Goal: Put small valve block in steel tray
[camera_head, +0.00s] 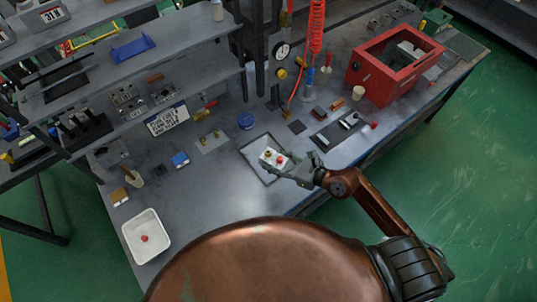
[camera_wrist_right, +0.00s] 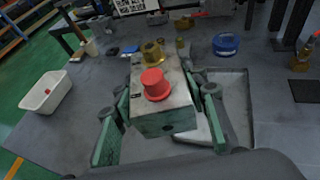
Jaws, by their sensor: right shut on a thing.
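The small valve block (camera_head: 269,155) is a pale grey block with a red cap and a brass fitting on top. It shows large in the right wrist view (camera_wrist_right: 162,97). My right gripper (camera_head: 279,163) is shut on it, with a green finger on each side in the wrist view (camera_wrist_right: 160,125). The steel tray (camera_head: 256,147) is a shallow, grey, rectangular tray on the bench, and the block is over it in the head view. In the wrist view the tray (camera_wrist_right: 237,107) extends to the right of the block. The gap beneath the block cannot be judged. My left gripper is out of view.
A white bin (camera_head: 133,222) with a red part stands at the bench's left end. A blue round container (camera_head: 246,121) sits behind the tray. A red open-topped box (camera_head: 371,84) stands far right, with small parts on a dark mat (camera_head: 332,137) between. Bare bench lies left of the tray.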

